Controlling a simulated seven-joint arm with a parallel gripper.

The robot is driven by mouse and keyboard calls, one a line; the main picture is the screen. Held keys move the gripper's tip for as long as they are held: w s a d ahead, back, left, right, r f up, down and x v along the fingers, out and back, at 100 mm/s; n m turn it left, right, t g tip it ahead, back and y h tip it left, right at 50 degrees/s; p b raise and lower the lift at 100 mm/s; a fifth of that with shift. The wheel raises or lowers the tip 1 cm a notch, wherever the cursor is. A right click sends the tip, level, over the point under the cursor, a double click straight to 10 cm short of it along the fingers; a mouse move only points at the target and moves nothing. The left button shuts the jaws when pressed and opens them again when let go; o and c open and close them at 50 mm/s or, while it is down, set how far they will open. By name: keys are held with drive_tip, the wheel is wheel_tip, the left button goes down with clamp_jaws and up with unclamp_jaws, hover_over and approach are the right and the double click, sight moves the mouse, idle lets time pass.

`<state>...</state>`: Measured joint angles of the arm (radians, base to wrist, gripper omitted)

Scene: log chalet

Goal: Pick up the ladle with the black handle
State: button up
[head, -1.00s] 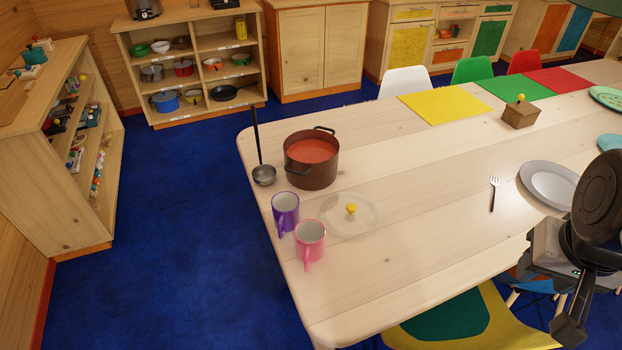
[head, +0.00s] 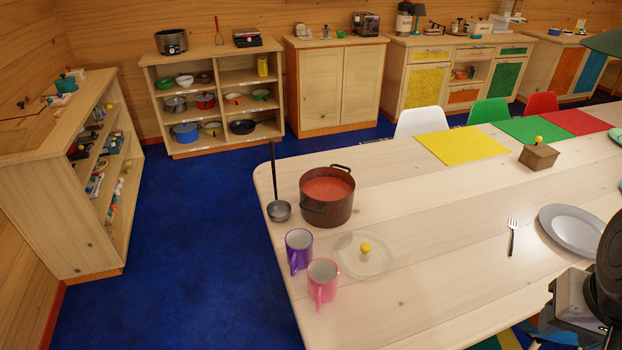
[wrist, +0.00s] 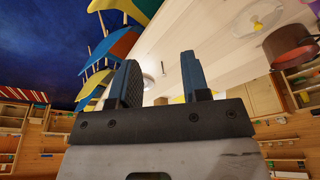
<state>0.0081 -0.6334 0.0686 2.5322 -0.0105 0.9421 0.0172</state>
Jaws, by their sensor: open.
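The ladle (head: 279,210) with the black handle lies at the left end of the wooden table (head: 430,270) in the head view. Its metal bowl is toward me and its thin dark handle points away toward the far edge. It is just left of the brown pot (head: 327,200) of red soup. My gripper (wrist: 158,78) shows in the wrist view, with its two blue-grey fingers apart and nothing between them. It is well away from the ladle, which I cannot make out in the wrist view. Part of my arm shows at the right edge of the head view.
A purple mug (head: 298,250) and a pink mug (head: 322,283) stand in front of the ladle and pot. A clear lid (head: 381,262) with a yellow knob lies beside them. A fork (head: 513,238) and grey plate (head: 572,230) are further right. The table's middle is clear.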

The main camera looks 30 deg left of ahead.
drive_tip(key=shift+o, duration=0.2)
drive_tip(key=w+a+r+n, duration=0.3)
drive_tip(key=w+a, duration=0.2)
drive_tip(key=w, duration=0.4)
drive_tip(key=w+a+r+n, duration=0.4)
drive_tip(key=w+a, duration=0.2)
drive_tip(key=w, duration=0.3)
drive_tip(key=w+a+n+g, duration=0.2)
drive_tip(key=w+a+n, duration=0.4)
drive_tip(key=w+a, duration=0.95)
drive_tip(key=w+a+f+n, duration=0.2)
drive_tip(key=w+a+n, duration=0.1)
drive_tip(key=a, duration=0.8)
drive_tip(key=w+a+f+n, duration=0.2)
drive_tip(key=a+n, duration=0.1)
drive_tip(key=a, duration=0.7)
drive_tip(key=a+f+n, duration=0.1)
drive_tip(key=a+f, duration=0.2)
drive_tip(key=a, duration=0.4)
drive_tip(key=a+f+n, duration=0.2)
drive_tip(key=a+f, duration=0.1)
drive_tip(key=a, duration=0.5)
drive_tip(key=a+f+n+g, duration=0.1)
drive_tip(key=a+f+n, duration=0.1)
drive_tip(key=a, duration=0.5)
drive_tip(key=shift+w+a+f, duration=0.25)
drive_tip(key=shift+w+f, duration=0.05)
drive_tip(key=shift+f, duration=0.15)
drive_tip(key=shift+a+f, duration=0.15)
drive_tip(key=shift+a, duration=0.05)
